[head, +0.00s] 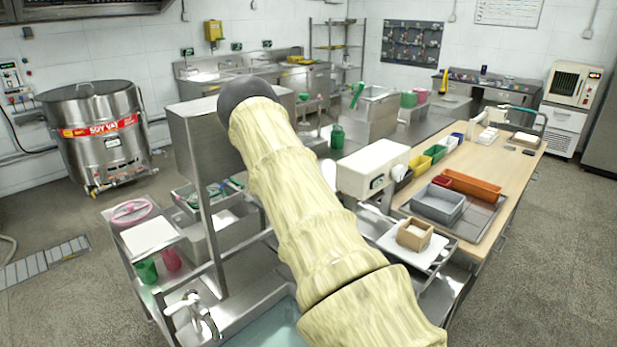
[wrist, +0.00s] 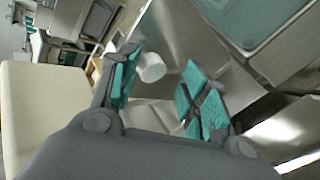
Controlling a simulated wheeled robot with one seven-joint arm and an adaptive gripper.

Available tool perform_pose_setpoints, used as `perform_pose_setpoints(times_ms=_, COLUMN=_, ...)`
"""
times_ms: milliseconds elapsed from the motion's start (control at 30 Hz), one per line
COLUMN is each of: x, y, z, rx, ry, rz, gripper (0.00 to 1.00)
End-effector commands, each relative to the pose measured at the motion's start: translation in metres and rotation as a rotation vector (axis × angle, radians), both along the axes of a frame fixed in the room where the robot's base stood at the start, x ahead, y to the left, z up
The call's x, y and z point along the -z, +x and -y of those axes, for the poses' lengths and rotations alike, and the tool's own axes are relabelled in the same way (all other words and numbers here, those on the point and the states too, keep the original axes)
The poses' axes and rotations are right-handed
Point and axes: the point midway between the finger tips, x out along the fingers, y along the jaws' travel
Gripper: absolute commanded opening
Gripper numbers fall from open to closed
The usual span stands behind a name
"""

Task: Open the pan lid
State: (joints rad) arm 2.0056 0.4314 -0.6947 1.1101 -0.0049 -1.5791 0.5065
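My gripper (wrist: 161,62) is open in the wrist view, its two teal-padded fingers apart with nothing gripped. A small white cylinder (wrist: 151,67) shows between and beyond the fingertips, over a steel surface; I cannot tell how far away it is. A cream-white box (wrist: 25,115) fills the left of the wrist view. In the head view a white box-shaped machine (head: 375,168) stands right of my arm, and a white rounded part (head: 329,175) shows beside it. I cannot make out a pan lid for certain. My gripper is not visible in the head view.
A sink with a tap (head: 190,305) is at the lower left. A wooden-topped table (head: 500,160) at right carries bins and a grey tray (head: 438,205). A steel soy vat (head: 100,135) stands far left. The floor at right is clear.

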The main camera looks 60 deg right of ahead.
Motion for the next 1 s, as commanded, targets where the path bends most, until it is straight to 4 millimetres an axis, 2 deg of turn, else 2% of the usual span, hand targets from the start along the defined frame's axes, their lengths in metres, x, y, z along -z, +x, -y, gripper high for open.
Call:
perform_pose_setpoints(times_ms=33, x=0.014, y=-0.002, z=-0.003, rx=0.005, ry=0.01, rz=0.002, gripper=0.5)
perform_pose_setpoints(times_ms=767, x=0.007, y=0.001, z=-0.003, rx=0.0, ry=0.005, rz=0.004, gripper=0.5)
perform_pose_setpoints(times_ms=867, x=0.004, y=0.002, z=-0.003, rx=0.0, ry=0.005, rz=0.004, gripper=0.5)
perform_pose_setpoints(times_ms=1000, x=-0.01, y=0.002, z=-0.003, rx=-0.001, ry=0.003, rz=0.005, gripper=0.5)
